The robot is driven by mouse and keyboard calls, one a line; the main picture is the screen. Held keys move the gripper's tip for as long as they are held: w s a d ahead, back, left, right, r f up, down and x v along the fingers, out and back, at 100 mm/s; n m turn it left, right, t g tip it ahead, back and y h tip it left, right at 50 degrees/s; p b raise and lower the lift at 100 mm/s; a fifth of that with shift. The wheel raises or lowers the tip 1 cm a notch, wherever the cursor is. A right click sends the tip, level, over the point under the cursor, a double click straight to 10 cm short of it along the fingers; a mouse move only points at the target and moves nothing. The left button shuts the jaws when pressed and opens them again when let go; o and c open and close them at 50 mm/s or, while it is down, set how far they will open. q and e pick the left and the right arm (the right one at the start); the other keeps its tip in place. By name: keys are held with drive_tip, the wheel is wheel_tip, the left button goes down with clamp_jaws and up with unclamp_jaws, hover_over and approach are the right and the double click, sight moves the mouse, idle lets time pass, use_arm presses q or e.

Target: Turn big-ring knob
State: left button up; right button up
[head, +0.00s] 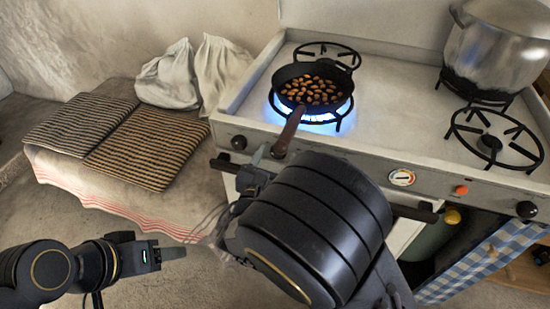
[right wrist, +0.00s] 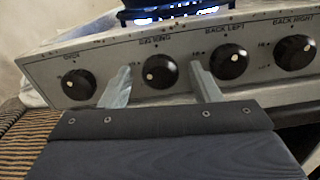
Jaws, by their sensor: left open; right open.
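A row of dark round knobs with white marks sits on the stove's front panel in the right wrist view. The second knob from the left (right wrist: 160,72) has a blurred label that seems to be the big-ring one. My right gripper (right wrist: 160,80) is open, its two fingers on either side of that knob; contact cannot be told. In the head view my right gripper (head: 258,158) is at the panel, its arm hiding much of the front. My left gripper (head: 172,253) is open and empty, low on the left, away from the stove.
A black pan (head: 313,88) with brown nuts stands over a lit blue flame, its handle jutting over the front edge. A steel pot (head: 495,45) stands at the back right. A bench with striped cushions (head: 145,148) and pale sacks (head: 170,75) is on the left.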

drive_tip(key=c, duration=1)
drive_tip(key=shift+f+m+b, duration=0.25)
drive_tip(key=shift+m+b, duration=0.75)
drive_tip(key=shift+b, duration=0.25)
drive_tip(key=m+b, duration=1)
drive_tip(key=b, duration=0.2)
drive_tip(key=shift+d+f+b, duration=0.1)
drive_tip(key=shift+b, duration=0.25)
drive_tip(key=shift+r+m+b, duration=0.2)
drive_tip(key=shift+m+b, duration=0.9)
drive_tip(key=shift+b, duration=0.05)
drive_tip(key=o, duration=1)
